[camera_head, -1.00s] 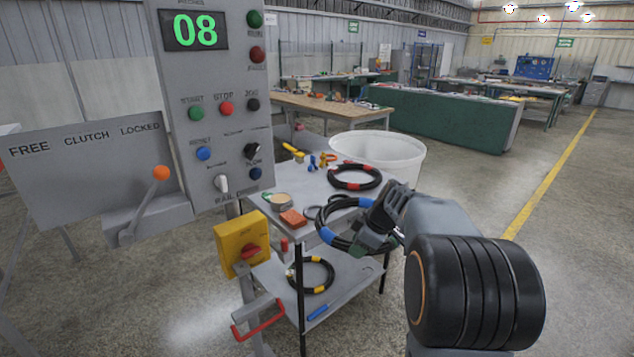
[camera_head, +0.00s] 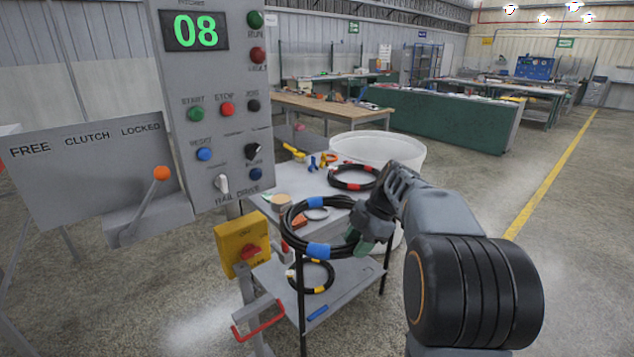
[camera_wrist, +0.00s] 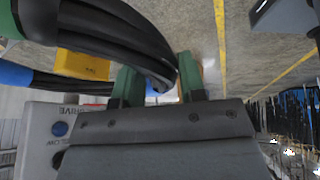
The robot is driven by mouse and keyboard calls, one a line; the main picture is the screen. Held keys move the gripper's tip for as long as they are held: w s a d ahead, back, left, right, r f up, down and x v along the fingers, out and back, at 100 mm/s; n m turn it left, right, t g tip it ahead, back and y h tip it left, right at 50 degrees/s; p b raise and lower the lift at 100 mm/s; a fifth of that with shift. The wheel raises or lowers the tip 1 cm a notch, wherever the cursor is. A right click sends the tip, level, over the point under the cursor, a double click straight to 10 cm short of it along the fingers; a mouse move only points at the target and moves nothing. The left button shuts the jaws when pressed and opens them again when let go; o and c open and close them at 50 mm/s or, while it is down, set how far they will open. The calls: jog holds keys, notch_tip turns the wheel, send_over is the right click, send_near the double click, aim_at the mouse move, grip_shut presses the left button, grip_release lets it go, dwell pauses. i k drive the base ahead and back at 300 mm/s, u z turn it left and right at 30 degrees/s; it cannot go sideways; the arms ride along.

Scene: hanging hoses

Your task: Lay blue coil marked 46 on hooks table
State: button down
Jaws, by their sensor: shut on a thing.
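A black coil with blue bands (camera_head: 318,250) is held in my gripper (camera_head: 362,232) in the head view. It hangs tilted in front of the grey table's near edge. My gripper is shut on its right side. In the wrist view the black hose bundle (camera_wrist: 125,32) runs between the green fingertips of my gripper (camera_wrist: 160,88), with a blue band at the far left. No number 46 can be read on it. The small grey table (camera_head: 268,202) is behind the coil, partly hidden by it. I cannot make out hooks.
A coil with red bands (camera_head: 352,184) lies at the table's back, before a white bin (camera_head: 405,157). A coil with yellow bands (camera_head: 327,283) lies on the lower shelf. A control panel (camera_head: 182,112) and yellow switch box (camera_head: 236,246) stand close at left.

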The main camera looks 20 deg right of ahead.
aim_at(284, 182)
jog(key=i, duration=1.5)
